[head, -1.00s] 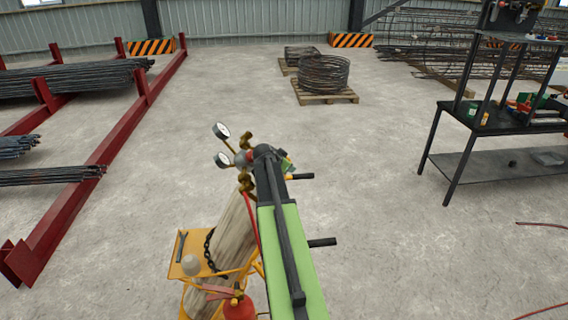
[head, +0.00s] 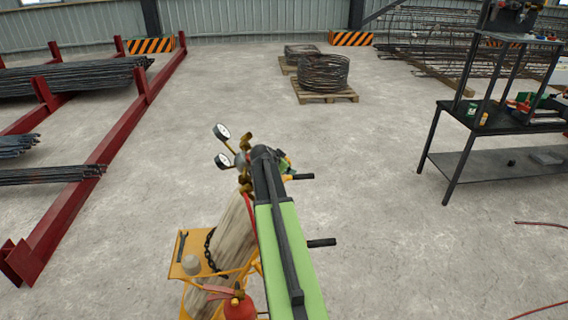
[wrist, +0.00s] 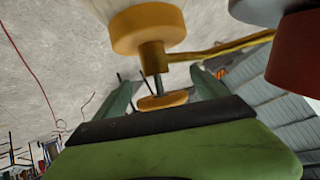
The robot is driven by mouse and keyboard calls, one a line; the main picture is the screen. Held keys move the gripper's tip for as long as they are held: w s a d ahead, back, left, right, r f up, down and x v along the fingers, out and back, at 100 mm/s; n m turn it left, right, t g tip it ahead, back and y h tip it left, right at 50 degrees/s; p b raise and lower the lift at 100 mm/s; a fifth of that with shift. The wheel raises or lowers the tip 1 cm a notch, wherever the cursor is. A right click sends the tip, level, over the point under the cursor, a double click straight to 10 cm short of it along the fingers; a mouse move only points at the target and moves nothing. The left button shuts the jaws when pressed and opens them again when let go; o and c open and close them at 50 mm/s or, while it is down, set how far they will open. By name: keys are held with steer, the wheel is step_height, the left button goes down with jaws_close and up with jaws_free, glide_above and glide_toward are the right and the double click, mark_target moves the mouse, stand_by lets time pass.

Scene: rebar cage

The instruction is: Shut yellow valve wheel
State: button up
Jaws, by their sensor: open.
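In the wrist view, a small yellow-orange valve wheel (wrist: 163,100) sits on a dark stem below a brass fitting (wrist: 152,56). My gripper (wrist: 161,80) is open, with one green finger on each side of the wheel. I cannot tell whether either finger touches it. A larger yellow-orange round part (wrist: 148,28) is above the fitting. In the head view, my arm hides the wheel. Brass fittings (head: 245,184) and two round gauges (head: 222,131) show just left of the arm's end, on top of a pale, worn gas cylinder (head: 232,235).
A black workbench (head: 490,125) is at the right. Red rebar racks (head: 95,165) are at the left. Wire coils (head: 324,72) lie on pallets behind. The floor between is clear.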

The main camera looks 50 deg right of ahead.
steer(key=p+v, duration=0.8)
steer(key=v, duration=0.7)
steer(key=shift+r+p, duration=0.15)
steer(key=shift+p, duration=0.15)
steer(key=shift+s+a, duration=0.1)
